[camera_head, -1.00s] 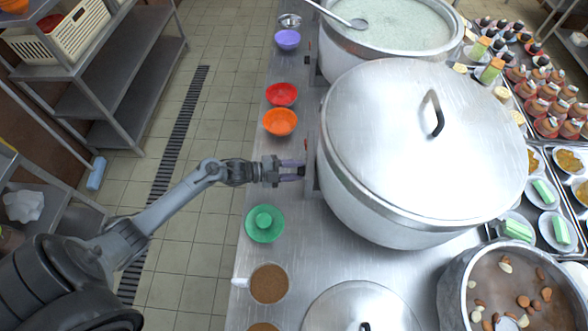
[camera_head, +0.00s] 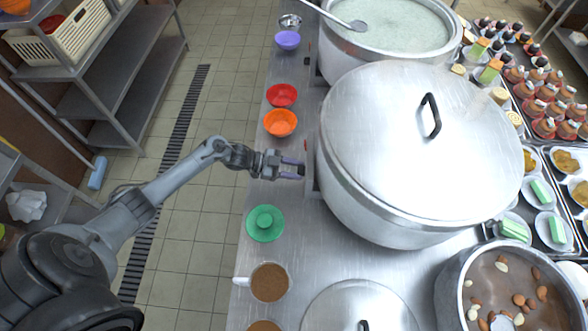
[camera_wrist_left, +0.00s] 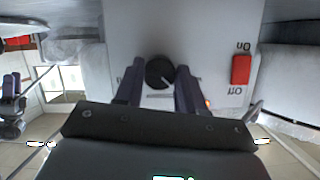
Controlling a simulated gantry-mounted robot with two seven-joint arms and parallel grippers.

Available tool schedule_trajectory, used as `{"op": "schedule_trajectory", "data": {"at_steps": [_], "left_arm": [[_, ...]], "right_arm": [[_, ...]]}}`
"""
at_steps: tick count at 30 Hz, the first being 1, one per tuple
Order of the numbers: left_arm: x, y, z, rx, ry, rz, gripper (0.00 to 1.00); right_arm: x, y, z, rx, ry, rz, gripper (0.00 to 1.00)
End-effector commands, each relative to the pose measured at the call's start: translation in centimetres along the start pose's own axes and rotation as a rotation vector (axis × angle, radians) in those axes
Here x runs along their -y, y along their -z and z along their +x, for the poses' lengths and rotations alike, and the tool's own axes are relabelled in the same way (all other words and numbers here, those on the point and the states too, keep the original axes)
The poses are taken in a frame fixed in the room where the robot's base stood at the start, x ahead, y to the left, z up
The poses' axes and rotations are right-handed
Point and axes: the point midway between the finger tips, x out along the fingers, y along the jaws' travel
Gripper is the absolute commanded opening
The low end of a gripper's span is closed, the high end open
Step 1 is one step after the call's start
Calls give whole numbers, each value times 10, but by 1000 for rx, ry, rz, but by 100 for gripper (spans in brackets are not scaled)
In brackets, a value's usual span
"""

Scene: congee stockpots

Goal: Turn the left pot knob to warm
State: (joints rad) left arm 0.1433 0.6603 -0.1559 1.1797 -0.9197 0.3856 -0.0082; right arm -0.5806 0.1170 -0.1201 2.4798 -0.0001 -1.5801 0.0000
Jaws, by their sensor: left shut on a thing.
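The large lidded steel pot (camera_head: 420,150) stands on the counter, with a narrow control panel (camera_head: 309,165) on its left side. My left gripper (camera_head: 297,168) reaches this panel from the left. In the left wrist view, a round black knob (camera_wrist_left: 160,72) with a light pointer mark sits on the pale panel (camera_wrist_left: 205,35). My left gripper (camera_wrist_left: 158,88) has one finger on each side of the knob and is shut on it. The fingers hide most of the lettering around the knob. My right gripper is not in view.
A red switch (camera_wrist_left: 241,69) marked On and Off sits beside the knob, upside down in the wrist view. An open pot (camera_head: 390,30) is behind.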

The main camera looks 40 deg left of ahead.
Motion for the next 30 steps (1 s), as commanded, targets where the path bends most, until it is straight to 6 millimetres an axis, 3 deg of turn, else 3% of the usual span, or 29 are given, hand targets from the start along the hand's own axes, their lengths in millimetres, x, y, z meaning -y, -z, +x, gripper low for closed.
{"op": "schedule_trajectory", "data": {"at_steps": [15, 30], "left_arm": [[2, -1, 1, -18, -116, -341, 9], [2, 0, 0, -23, -142, -415, 9]], "right_arm": [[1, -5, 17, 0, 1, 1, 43], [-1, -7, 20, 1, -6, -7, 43]]}}
